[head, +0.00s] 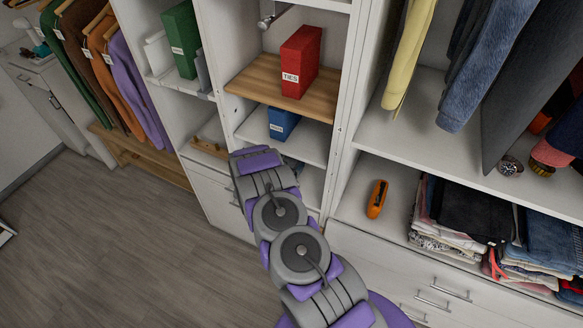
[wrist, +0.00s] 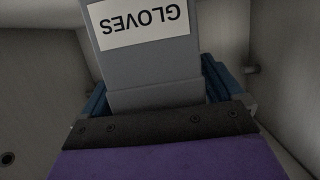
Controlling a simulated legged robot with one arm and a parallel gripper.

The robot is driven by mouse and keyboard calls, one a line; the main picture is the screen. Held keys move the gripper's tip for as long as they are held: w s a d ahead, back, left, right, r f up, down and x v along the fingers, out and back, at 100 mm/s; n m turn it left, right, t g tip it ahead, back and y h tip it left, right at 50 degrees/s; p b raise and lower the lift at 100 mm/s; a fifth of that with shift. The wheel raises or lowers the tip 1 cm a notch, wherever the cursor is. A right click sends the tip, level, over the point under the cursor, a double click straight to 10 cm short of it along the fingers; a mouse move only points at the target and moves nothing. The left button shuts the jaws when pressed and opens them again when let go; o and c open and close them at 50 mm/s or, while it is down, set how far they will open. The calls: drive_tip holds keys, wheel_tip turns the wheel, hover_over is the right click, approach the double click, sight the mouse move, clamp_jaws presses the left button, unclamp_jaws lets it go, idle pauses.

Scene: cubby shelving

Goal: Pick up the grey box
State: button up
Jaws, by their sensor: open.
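The grey box (wrist: 150,60) with a white label reading GLOVES shows large and close in the wrist view, its lettering upside down in the picture. I cannot make it out in the head view. My gripper (wrist: 160,128) is open; its dark-edged purple jaw fills the bottom of the wrist view, right in front of the box's near end. I cannot tell whether the jaw touches the box. In the head view my arm reaches toward the middle cubbies, and the gripper itself is hidden.
Dark blue parts (wrist: 217,80) show beside the grey box. Pale cubby walls (wrist: 285,65) stand close on both sides. In the head view, a blue box (head: 283,123) sits below a red TIES box (head: 300,60), and a green box (head: 181,40) stands left. The floor (head: 100,240) is clear.

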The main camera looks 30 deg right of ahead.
drive_tip(key=shift+a, duration=0.35)
drive_tip(key=c, duration=0.6)
drive_tip(key=shift+d, duration=0.15)
drive_tip(key=c, duration=0.7)
drive_tip(key=shift+o, duration=0.2)
drive_tip(key=shift+r, duration=0.1)
